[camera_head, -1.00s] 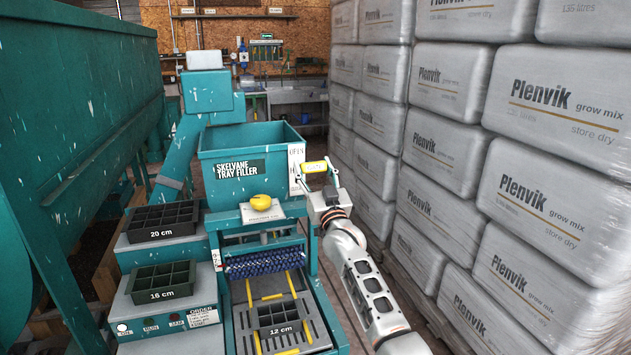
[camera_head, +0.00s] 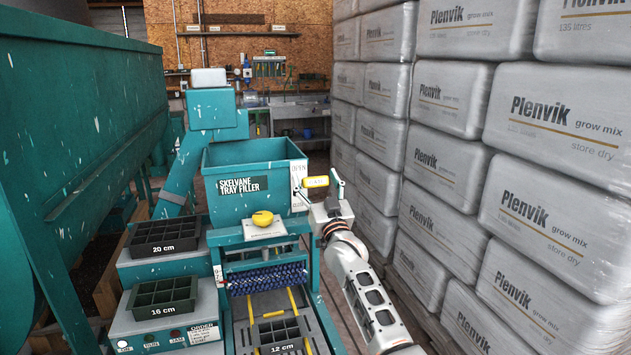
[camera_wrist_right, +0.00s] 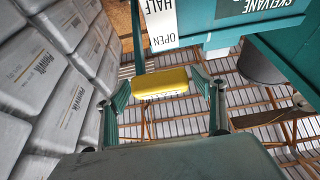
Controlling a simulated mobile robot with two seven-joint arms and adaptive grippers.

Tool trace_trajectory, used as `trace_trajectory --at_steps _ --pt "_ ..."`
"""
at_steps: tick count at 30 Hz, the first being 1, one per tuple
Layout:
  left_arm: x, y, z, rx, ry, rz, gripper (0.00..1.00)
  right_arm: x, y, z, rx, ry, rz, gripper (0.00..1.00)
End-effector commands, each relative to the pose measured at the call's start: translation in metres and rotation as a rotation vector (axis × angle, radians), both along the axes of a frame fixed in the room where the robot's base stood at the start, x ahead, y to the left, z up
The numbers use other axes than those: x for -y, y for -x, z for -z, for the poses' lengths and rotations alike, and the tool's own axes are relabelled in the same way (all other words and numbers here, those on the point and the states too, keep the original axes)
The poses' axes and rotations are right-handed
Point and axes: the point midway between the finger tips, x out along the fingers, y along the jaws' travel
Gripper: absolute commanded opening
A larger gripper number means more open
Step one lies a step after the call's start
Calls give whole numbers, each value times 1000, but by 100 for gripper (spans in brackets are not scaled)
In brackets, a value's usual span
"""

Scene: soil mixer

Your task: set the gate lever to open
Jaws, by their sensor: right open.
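The gate lever's yellow handle (camera_head: 315,182) sticks out at the right side of the teal hopper (camera_head: 245,198), beside a white scale plate (camera_head: 298,180). The plate reads OPEN at its top; its lower word is too small to read surely. My right gripper (camera_head: 321,190) is at the handle. In the right wrist view the yellow handle (camera_wrist_right: 163,84) lies between the two spread fingers of my right gripper (camera_wrist_right: 166,95), with OPEN and HALF on the plate (camera_wrist_right: 160,22) beyond. Contact is unclear. My left gripper is out of view.
Stacked grey Plenvik bags (camera_head: 545,120) form a wall close to the right of my arm. A yellow knob (camera_head: 262,218) sits on the filler's front, above a blue brush roller (camera_head: 265,278). Black trays (camera_head: 163,236) stand at left; a large teal machine (camera_head: 80,100) fills the far left.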

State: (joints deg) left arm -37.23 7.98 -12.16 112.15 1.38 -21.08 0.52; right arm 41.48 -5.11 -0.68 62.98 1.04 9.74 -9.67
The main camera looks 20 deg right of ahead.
Motion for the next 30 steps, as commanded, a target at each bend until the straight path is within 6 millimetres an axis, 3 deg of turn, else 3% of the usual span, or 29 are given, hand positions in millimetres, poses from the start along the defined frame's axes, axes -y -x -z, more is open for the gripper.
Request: trace_trajectory --at_steps 8,21,30 --pt "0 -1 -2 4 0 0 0 0 13 10 -5 1 -1 69" --pt "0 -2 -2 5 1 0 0 3 85 38 -2 0 0 69" --pt "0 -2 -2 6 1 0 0 4 109 46 0 0 0 69"
